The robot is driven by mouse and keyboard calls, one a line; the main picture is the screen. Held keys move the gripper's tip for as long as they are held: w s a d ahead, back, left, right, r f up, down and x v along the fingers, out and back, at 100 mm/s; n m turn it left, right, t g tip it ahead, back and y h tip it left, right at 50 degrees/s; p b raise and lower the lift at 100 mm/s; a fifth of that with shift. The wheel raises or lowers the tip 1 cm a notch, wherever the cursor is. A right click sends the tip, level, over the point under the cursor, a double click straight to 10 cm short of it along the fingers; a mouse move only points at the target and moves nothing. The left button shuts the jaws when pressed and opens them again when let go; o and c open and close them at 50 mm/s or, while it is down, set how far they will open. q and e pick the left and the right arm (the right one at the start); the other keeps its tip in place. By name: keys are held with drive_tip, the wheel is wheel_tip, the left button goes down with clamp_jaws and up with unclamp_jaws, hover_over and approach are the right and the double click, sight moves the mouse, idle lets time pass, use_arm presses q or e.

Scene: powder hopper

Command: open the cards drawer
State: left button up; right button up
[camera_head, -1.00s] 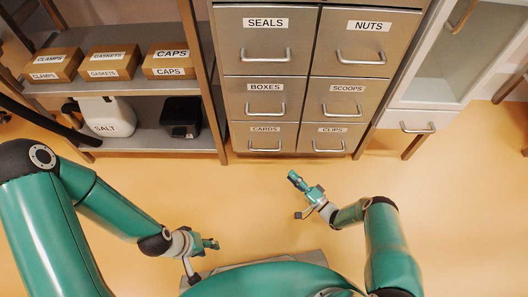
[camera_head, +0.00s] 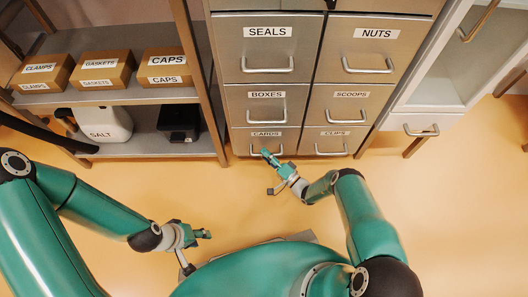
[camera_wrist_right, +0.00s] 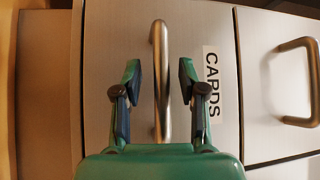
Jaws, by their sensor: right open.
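The cards drawer (camera_head: 259,138) is the bottom-left drawer of the grey cabinet and is shut. Its label and front also show in the right wrist view (camera_wrist_right: 211,80). Its bar handle (camera_wrist_right: 161,70) stands between the two fingers of my right gripper (camera_wrist_right: 160,85), which is open with a gap on each side of the bar. In the head view, my right gripper (camera_head: 270,158) is in front of that drawer and partly covers its handle. My left gripper (camera_head: 203,234) is low at the left, away from the cabinet; its jaws are too small to judge.
The boxes drawer (camera_head: 267,105) is above, and the clips drawer (camera_head: 328,142) is to the right; both are shut. A shelf (camera_head: 140,96) with cartons, a salt jug (camera_head: 104,125) and a black container (camera_head: 180,120) stands left. The floor (camera_head: 400,210) before the cabinet is clear.

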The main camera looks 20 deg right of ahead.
drive_tip(key=shift+a, duration=0.1)
clamp_jaws()
